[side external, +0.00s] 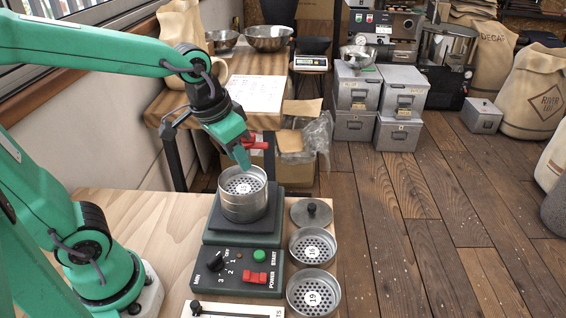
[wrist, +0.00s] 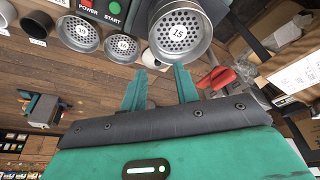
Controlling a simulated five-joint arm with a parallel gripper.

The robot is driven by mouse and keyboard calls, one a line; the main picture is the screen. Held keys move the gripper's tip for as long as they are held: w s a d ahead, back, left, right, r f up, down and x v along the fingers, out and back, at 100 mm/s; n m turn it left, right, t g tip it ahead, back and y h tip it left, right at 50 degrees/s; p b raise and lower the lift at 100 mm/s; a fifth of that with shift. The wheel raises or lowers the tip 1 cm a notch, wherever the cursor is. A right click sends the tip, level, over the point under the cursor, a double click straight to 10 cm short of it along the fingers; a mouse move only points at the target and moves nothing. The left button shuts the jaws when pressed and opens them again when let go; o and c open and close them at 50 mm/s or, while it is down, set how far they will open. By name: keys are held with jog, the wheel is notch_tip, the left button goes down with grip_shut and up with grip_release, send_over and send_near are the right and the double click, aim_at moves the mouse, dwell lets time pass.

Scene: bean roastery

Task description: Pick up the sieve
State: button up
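A round metal sieve (side external: 243,204) with a perforated bottom and a white number label sits on the dark platform of a green shaker machine (side external: 236,260). A seam around its side suggests it rests on another metal ring or pan. In the wrist view the sieve (wrist: 179,34) shows label 15, beyond my fingertips and to the upper right. My gripper (side external: 243,160) is just above the sieve's far rim in the side view. In the wrist view my gripper (wrist: 160,82) has its two green fingers apart with nothing between them. Contact with the rim cannot be told.
Two more sieves, labelled 16 (side external: 313,248) and 19 (side external: 314,294), and a knobbed lid (side external: 311,213) stand right of the machine. A red object (side external: 256,142) is behind my gripper.

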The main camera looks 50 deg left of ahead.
jog(key=w+d+f+g, duration=0.2)
jog(key=w+d+f, duration=0.2)
jog(key=w+f, duration=0.25)
jog(key=m+g, duration=0.1)
jog(key=g, duration=0.1)
send_over(301, 230)
notch_tip(301, 230, down, 7)
jog(key=shift+d+f, duration=0.1)
jog(key=shift+f, duration=0.1)
jog(key=shift+f, duration=1.35)
jog(key=shift+f, duration=2.55)
